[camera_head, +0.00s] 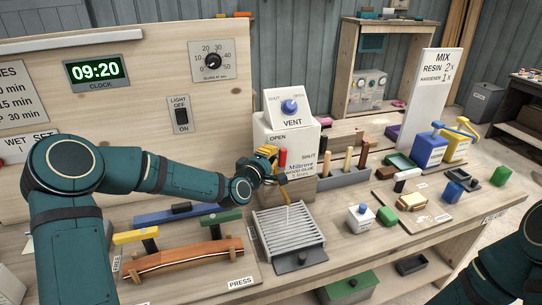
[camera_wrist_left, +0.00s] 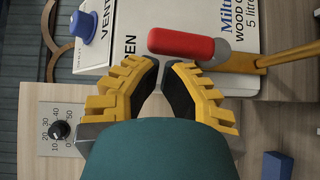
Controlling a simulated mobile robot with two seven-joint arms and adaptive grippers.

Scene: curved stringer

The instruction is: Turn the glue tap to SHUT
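The white glue box (camera_head: 290,143) stands on the bench, marked OPEN at its upper left and SHUT at right. Its tap has a red handle (camera_head: 282,158), which stands upright, towards OPEN. The handle also shows in the left wrist view (camera_wrist_left: 182,44). A brass-coloured spout (camera_wrist_left: 290,56) leads off it; a thin pale strand (camera_head: 288,214) hangs below the spout over the slatted tray (camera_head: 264,225). My left gripper (camera_wrist_left: 162,66) is beside the handle, fingertips nearly meeting with nothing between them. The handle lies just beyond the tips; contact is unclear. My right gripper is out of view.
A blue VENT knob (camera_head: 289,106) sits on top of the box. A grey rack of wooden-handled tools (camera_head: 345,179) stands close to its right. A curved wood strip (camera_head: 185,258) lies in the press at front left. The wall panel stands behind my left arm.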

